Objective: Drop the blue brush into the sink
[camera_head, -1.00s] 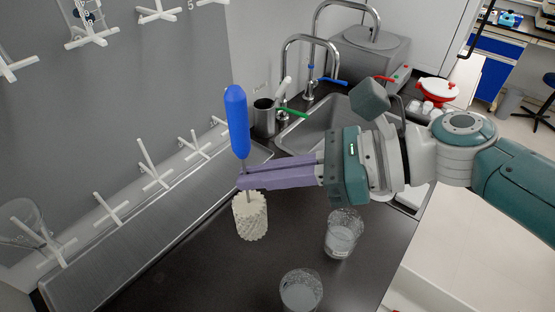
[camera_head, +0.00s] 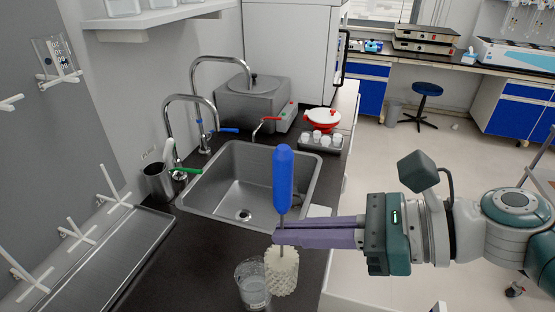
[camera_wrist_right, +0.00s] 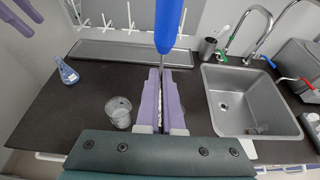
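The blue brush (camera_head: 283,180) is upright, blue handle up and pale bristle head down, in the head view. My right gripper (camera_head: 280,232) is shut on its thin shaft between handle and bristles. The brush is above the black counter, near the front right corner of the sink (camera_head: 225,195). In the wrist view the blue handle (camera_wrist_right: 168,25) rises between the fingers (camera_wrist_right: 162,75), and the sink (camera_wrist_right: 240,95) lies to the right; the bristle head is hidden. Two purple fingertips of my left gripper (camera_wrist_right: 20,17) show apart at the upper left there.
A glass beaker (camera_head: 252,285) stands near the bristle head. Faucets (camera_head: 200,115) and a metal cup (camera_head: 157,182) stand behind and left of the sink. A flask (camera_wrist_right: 67,72) stands left on the counter.

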